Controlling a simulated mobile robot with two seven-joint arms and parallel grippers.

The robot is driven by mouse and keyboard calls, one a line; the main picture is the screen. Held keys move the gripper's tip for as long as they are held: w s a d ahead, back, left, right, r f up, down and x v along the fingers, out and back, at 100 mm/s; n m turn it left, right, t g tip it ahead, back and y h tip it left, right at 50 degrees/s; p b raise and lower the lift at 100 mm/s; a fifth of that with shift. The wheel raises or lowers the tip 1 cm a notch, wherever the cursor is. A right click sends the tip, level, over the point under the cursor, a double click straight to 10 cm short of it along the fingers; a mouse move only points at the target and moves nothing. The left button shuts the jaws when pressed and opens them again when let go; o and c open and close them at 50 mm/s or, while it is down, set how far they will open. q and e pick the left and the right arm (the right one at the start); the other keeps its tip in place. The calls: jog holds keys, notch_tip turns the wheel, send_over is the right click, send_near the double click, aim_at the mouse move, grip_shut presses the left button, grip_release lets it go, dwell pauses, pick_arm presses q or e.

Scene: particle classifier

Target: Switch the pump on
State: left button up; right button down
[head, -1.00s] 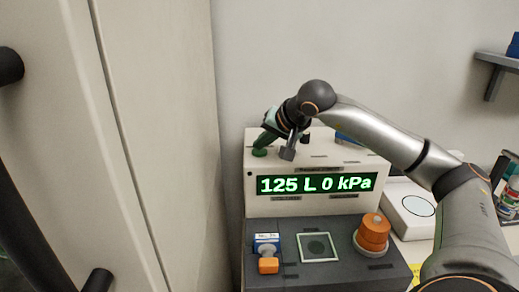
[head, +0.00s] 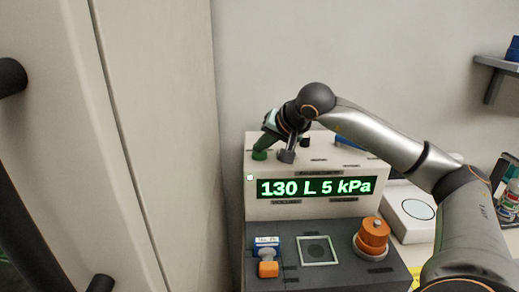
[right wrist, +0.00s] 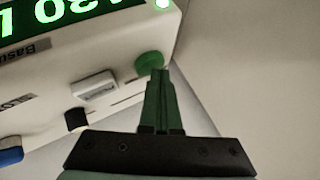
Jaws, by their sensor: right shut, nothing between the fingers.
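The pump is a cream box (head: 300,211) with a lit green display (head: 316,187) that reads "130 L 5 kPa". A small white lamp (head: 250,177) glows left of the display. A green button (head: 259,155) sits at the left of its top panel, also seen in the right wrist view (right wrist: 149,64). My right gripper (head: 262,146) is shut and empty, pointing down with its fingertips (right wrist: 157,73) at the green button. I cannot tell if they press it. My left gripper is not in view.
A dark grey lower deck (head: 340,265) carries an orange knob (head: 373,236), a square framed window (head: 318,250) and a blue and orange part (head: 267,255). A white device (head: 410,216) stands at right. A tall pale cabinet (head: 150,120) is close on the left.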

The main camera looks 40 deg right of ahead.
aim_at(262, 156)
jog(key=shift+r+p, duration=0.5)
jog(key=shift+r, duration=0.3)
notch_tip(262, 156, up, 5)
jog(key=p, duration=0.5)
dwell(0.6)
